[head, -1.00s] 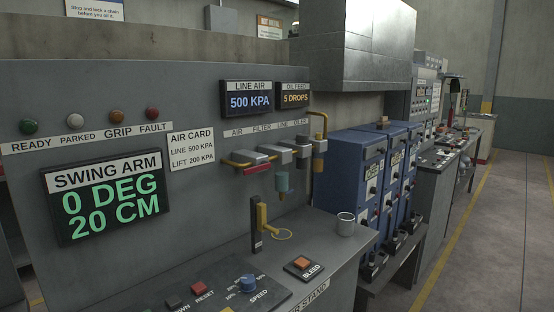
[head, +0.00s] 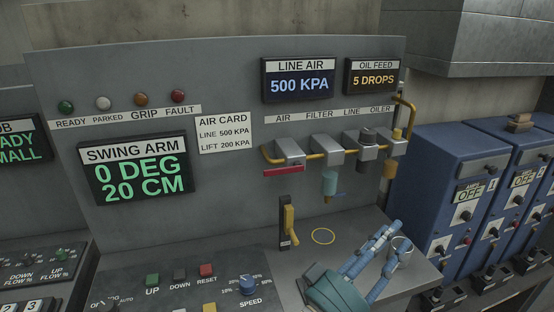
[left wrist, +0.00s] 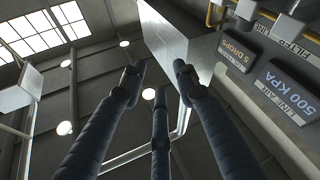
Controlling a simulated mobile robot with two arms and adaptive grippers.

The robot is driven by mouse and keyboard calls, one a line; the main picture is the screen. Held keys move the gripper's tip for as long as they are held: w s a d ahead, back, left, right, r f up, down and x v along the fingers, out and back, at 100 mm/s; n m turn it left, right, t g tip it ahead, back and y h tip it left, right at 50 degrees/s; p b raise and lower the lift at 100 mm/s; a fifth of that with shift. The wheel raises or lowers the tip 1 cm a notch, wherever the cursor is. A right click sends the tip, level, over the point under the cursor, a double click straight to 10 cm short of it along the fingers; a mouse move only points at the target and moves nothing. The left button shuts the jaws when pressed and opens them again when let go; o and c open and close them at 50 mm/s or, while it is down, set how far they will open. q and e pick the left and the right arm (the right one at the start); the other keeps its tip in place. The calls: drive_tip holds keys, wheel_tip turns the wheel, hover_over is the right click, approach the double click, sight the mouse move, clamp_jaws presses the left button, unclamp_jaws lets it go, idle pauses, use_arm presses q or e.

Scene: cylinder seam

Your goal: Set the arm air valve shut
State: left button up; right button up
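Under the AIR label on the panel, a grey valve block (head: 289,150) sits on a yellow pipe. A red lever (head: 283,171) lies almost level below it, roughly along the pipe. My left gripper (head: 388,247) is low at the right of the bench in the head view, well below and right of the red lever. Its blue-grey fingers are spread and empty. In the left wrist view the fingers (left wrist: 158,82) point up towards the ceiling, with nothing between them. My right gripper is not in view.
A yellow upright handle (head: 289,222) and yellow ring (head: 323,236) stand at the bench back. A metal cup (head: 401,244) is partly hidden by my left fingers. The LINE AIR display (head: 298,84) reads 500 KPA. Blue cabinets (head: 450,170) stand right.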

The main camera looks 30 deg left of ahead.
sight(276, 171)
use_arm(q)
drive_tip(key=a+r+n+y, duration=1.2)
drive_tip(key=a+n+y, duration=0.4)
drive_tip(key=n+y, duration=0.3)
drive_tip(key=a+f+n+g+y+p, duration=0.1)
drive_tip(key=a+f+n+g+y, duration=0.1)
drive_tip(key=a+f+n+g, duration=0.6)
drive_tip(key=shift+m+g, duration=0.5)
drive_tip(key=shift+g, duration=0.2)
drive_tip(key=p+x, duration=0.1)
drive_tip(key=x, duration=0.1)
drive_tip(key=f+p+x, duration=0.1)
drive_tip(key=x, duration=0.2)
drive_tip(key=w+p+x, duration=0.1)
drive_tip(key=x, duration=0.2)
drive_tip(key=shift+d+f, duration=0.3)
drive_tip(key=shift+w+a+h, duration=0.25)
drive_tip(key=shift+a+h, duration=0.05)
drive_tip(key=shift+f, duration=0.1)
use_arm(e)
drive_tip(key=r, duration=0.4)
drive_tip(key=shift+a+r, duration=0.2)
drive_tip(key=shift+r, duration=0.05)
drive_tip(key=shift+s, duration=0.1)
use_arm(q)
clamp_jaws()
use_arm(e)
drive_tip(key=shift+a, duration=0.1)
